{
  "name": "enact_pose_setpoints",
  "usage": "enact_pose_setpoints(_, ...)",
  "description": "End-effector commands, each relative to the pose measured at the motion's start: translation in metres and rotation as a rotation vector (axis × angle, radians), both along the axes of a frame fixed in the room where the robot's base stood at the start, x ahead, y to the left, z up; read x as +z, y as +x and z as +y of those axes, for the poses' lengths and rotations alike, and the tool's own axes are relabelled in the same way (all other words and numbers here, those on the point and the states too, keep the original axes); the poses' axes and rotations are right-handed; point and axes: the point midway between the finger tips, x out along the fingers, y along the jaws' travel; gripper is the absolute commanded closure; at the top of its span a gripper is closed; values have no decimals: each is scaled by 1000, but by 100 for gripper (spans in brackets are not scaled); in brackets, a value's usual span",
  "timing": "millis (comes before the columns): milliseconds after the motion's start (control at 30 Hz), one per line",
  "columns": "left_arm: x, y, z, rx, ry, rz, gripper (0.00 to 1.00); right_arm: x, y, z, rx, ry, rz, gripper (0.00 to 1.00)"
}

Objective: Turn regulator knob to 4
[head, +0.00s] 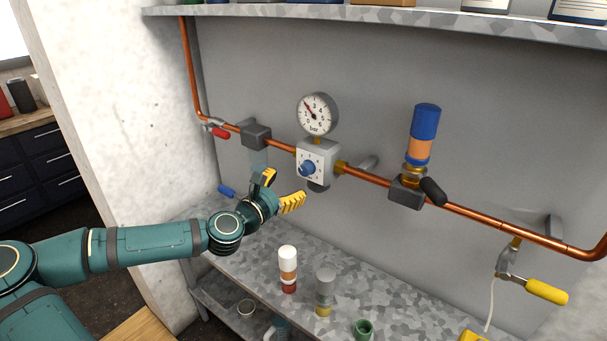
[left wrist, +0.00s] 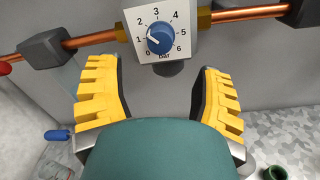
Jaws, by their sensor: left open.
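The regulator (head: 317,162) is a white box on the copper pipe with a round blue knob (head: 307,168) on its front. In the left wrist view the knob (left wrist: 160,38) sits in a dial marked 0 to 6 bar, and its pale mark points left, near 1. The round pressure gauge (head: 317,114) above has a red needle pointing to the upper left. My left gripper (head: 281,189) is open and empty, below and in front of the knob. Its yellow fingers (left wrist: 159,95) are apart, not touching the knob. My right gripper is out of view.
The copper pipe (head: 468,213) runs along the grey wall. A blue-and-orange cylinder (head: 422,135) and a yellow-handled valve (head: 545,291) are to the right; a red-handled valve (head: 219,132) is left. Small containers, including a white-capped one (head: 288,262), stand on the speckled bench (head: 390,295).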

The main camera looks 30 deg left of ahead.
Motion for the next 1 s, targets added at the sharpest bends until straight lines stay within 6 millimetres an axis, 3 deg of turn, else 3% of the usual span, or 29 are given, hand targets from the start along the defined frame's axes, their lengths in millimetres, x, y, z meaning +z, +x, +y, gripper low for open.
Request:
enact_pose_setpoints(200,0,38,-2,-1,1,-1,33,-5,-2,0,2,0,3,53)
enact_pose_setpoints(400,0,64,-3,-1,0,0,33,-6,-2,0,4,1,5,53)
enact_pose_setpoints(600,0,75,-3,-1,0,1,33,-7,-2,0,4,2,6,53)
enact_pose_setpoints(900,0,77,-3,0,0,1,33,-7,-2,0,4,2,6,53)
enact_pose_setpoints(933,0,77,-3,0,0,1,39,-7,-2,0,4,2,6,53)
enact_pose_setpoints(1000,0,77,-3,0,0,1,63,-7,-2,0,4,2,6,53)
